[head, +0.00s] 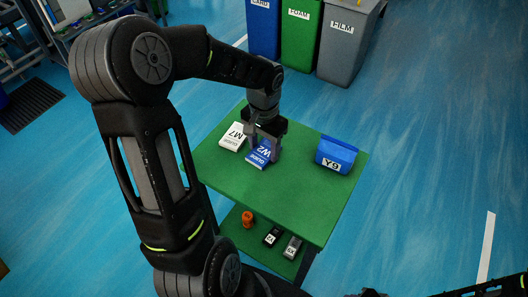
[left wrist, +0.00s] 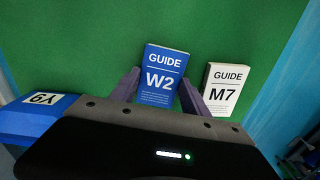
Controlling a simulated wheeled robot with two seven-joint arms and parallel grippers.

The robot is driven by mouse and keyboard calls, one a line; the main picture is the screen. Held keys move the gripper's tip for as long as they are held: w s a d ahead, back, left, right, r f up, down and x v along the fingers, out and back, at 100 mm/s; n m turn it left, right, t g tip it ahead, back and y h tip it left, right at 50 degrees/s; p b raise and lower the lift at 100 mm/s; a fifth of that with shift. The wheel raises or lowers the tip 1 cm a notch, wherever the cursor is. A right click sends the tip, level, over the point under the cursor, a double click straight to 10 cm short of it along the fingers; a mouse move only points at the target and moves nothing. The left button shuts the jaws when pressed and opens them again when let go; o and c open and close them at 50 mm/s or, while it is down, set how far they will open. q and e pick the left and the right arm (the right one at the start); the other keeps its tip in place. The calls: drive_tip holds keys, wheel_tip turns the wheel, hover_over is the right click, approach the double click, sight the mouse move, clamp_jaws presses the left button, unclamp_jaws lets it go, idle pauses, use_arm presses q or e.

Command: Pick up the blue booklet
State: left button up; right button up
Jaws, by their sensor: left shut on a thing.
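The blue booklet (head: 257,160), marked W2, is on the green table top (head: 290,200). It also shows in the left wrist view (left wrist: 163,72), where its cover reads GUIDE W2. My left gripper (head: 263,147) points down at it, with one finger on each side. In the left wrist view my left gripper (left wrist: 160,92) is shut on the booklet's sides. Whether the booklet is lifted off the table I cannot tell. My right gripper is not clearly in view.
A white booklet (head: 233,136) marked M7 lies just left of the blue one. A blue box (head: 336,155) marked Y9 sits at the table's right. The lower shelf holds an orange item (head: 247,219) and two dark boxes. Bins (head: 300,35) stand behind.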

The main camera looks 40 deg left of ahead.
sight(264, 151)
use_arm(q)
drive_tip(key=c, duration=0.3)
wheel_tip(264, 151, up, 10)
idle(0.6)
drive_tip(key=shift+s, duration=0.1)
idle(0.5)
